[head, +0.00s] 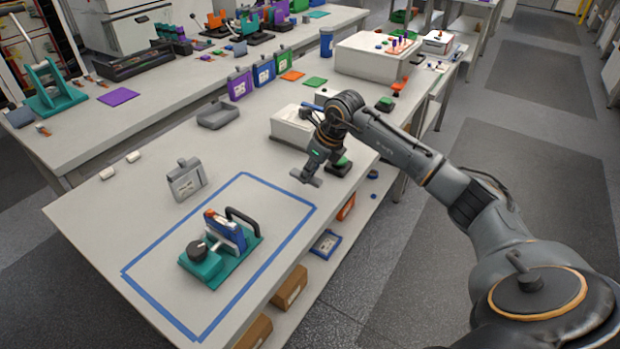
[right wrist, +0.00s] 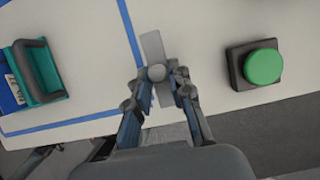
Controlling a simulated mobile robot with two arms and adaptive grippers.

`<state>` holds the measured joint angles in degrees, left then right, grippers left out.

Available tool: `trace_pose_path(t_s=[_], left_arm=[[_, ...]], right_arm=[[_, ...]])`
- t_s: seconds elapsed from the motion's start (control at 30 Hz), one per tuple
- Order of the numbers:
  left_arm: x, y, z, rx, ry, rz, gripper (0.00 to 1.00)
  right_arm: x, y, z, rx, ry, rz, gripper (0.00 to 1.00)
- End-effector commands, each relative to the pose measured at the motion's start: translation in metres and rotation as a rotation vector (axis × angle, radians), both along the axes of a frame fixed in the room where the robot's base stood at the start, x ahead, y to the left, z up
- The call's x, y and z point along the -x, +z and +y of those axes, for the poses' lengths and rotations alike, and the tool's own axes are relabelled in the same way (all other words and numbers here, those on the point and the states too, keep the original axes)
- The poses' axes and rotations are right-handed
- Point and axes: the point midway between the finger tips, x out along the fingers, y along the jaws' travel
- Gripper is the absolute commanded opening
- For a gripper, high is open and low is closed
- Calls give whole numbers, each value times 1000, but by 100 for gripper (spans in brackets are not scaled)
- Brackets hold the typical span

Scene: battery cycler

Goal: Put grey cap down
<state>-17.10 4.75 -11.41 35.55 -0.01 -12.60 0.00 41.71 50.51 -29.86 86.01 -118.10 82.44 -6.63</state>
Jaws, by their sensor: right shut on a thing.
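The grey cap (right wrist: 152,47) is a flat grey bar with a round knob in its middle. My right gripper (right wrist: 160,80) is shut on the knob, one finger on each side. In the head view the gripper (head: 314,163) points down, with the cap (head: 303,178) under it over the near bench, just outside the right corner of the blue tape outline (head: 280,199). I cannot tell whether the cap touches the bench top. My left gripper is not in view.
A teal fixture (head: 209,268) holding a blue cell (head: 229,234) stands inside the tape. A grey cell (head: 187,181) stands beyond it. A green button (right wrist: 263,66) sits right of the cap in the wrist view. A white box (head: 291,128) stands behind. The bench's right edge is close.

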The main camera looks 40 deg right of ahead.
Motion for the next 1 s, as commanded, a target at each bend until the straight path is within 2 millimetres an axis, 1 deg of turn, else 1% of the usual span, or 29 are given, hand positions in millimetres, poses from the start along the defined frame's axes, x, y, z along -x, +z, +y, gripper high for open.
trace_pose_path(t_s=[0.13, 0.2, 0.33, 0.7, 0.73, 0.77, 0.8, 0.83, 1.0], left_arm=[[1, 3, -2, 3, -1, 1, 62], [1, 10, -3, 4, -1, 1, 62], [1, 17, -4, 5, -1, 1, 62], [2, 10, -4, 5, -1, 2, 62], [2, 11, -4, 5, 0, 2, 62], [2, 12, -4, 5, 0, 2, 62], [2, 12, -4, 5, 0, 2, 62], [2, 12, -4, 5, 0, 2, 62], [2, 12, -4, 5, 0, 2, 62]], right_arm=[[-4, -9, -5, 0, -1, 3, 4], [-3, -18, -4, -2, 0, 6, 4], [-3, -35, -4, -1, -1, 4, 4], [-4, -43, -4, 0, 0, 0, 4], [-4, -41, -5, 0, 0, 0, 25], [-4, -41, -4, 0, 0, 0, 31], [-4, -41, -4, 0, 0, 0, 39], [-4, -41, -4, 0, 0, 0, 44], [-4, -41, -4, 0, 0, 1, 44]])
